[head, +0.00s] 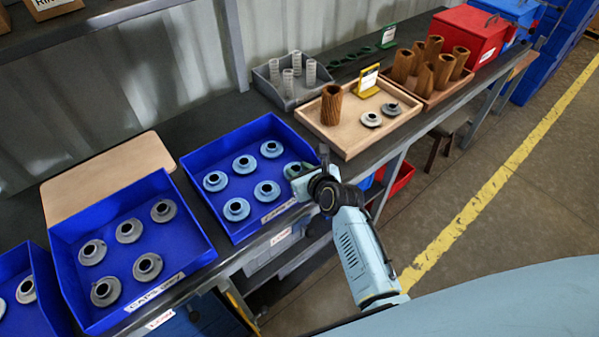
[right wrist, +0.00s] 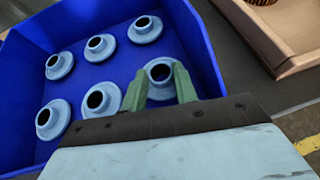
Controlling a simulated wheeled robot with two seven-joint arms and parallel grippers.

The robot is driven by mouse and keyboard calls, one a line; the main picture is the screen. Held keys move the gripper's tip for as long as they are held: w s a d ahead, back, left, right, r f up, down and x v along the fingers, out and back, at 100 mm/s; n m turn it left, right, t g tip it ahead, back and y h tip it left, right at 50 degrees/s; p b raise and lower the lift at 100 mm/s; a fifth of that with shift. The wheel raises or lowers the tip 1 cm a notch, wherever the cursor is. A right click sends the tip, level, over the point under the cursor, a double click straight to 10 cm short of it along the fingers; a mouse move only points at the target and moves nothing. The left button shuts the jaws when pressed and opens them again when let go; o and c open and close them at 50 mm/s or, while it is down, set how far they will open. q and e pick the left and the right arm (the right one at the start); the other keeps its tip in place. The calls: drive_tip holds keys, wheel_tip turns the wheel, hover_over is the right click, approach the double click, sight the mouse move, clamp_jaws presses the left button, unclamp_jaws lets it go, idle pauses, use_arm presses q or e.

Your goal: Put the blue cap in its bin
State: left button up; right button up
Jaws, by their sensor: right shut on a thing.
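The middle blue bin (head: 222,158) holds several light blue caps (head: 243,164), round flanged discs with a dark central hole. They also show in the right wrist view (right wrist: 145,29). My right gripper (head: 297,170) is at the bin's right side. Its green fingers (right wrist: 158,88) are shut on one blue cap (right wrist: 159,72), which is partly hidden by them. The held cap is at the bin's right end; I cannot tell whether it touches the floor of the bin. My left gripper is not in view.
A second blue bin (head: 67,240) with grey caps stands left, another at the far left edge. A wooden tray (head: 346,143) at right holds a brown cartridge (head: 332,105) and two caps (head: 371,119). A tan board (head: 105,172) lies behind the bins.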

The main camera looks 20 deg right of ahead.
drive_tip(key=shift+f, duration=0.15)
drive_tip(key=o, duration=0.9)
drive_tip(key=shift+o, duration=0.2)
drive_tip(key=shift+s+r, duration=0.1)
drive_tip(key=shift+r, duration=0.2)
drive_tip(key=p+v, duration=0.2)
drive_tip(key=v, duration=0.9)
drive_tip(key=shift+s+p, duration=0.3)
drive_tip(key=shift+p, duration=0.1)
drive_tip(key=shift+r, duration=0.1)
